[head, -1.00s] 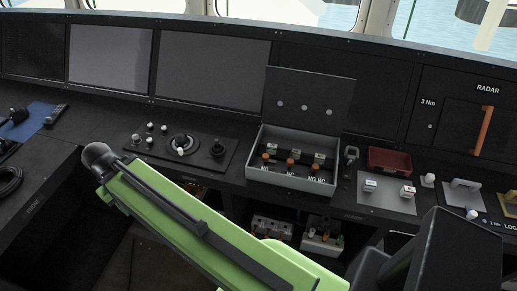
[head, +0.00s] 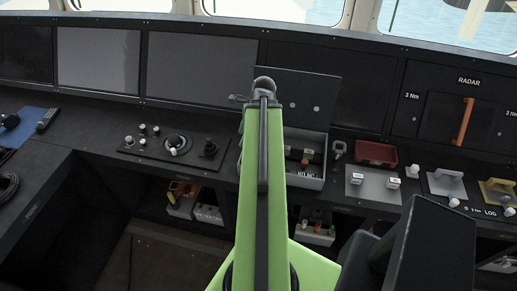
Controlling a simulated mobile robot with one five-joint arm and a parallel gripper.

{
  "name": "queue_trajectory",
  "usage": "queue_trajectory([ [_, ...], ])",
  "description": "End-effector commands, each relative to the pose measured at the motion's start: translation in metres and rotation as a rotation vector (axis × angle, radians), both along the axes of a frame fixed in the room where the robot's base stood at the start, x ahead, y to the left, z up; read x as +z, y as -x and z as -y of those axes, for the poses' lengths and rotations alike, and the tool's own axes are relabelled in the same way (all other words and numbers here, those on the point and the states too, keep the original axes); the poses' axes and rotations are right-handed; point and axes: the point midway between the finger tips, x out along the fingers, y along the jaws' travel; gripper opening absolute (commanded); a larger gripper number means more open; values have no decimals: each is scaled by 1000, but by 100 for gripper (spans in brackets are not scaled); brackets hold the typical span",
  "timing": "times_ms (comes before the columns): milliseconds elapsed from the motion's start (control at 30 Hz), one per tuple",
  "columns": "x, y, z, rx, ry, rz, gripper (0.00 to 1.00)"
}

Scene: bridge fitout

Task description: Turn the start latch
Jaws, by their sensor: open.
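My green arm rises through the middle of the head view and reaches over the console. A small dark part of my gripper (head: 238,99) shows just left of the arm's far end, above the console's back; the rest is hidden behind the arm. The gripper is open, and I see nothing in it. I cannot make out which control is the start latch. A grey plate (head: 374,192) with two white-topped controls lies right of the arm. An open grey switch box (head: 309,183) with a raised dark lid (head: 318,92) stands partly behind the arm, its left switches hidden.
A red tray (head: 376,153) lies behind the grey plate. A radar panel with an orange handle (head: 463,121) is at right. A joystick panel (head: 176,150) is left of the arm. Several small devices sit on a shelf below. The floor at lower left looks clear.

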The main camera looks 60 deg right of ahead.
Motion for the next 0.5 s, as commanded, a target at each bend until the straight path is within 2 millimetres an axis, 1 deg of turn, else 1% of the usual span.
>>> queue_trajectory([
  [33,8,28,22,-149,-31,11,48],
  [100,12,57,42,-315,-70,25,48],
  [200,15,84,59,-469,-107,39,48],
  [300,16,95,65,-534,-124,45,48],
  [400,15,96,66,-544,-127,47,48],
  [500,7,94,66,-541,-126,46,48],
])
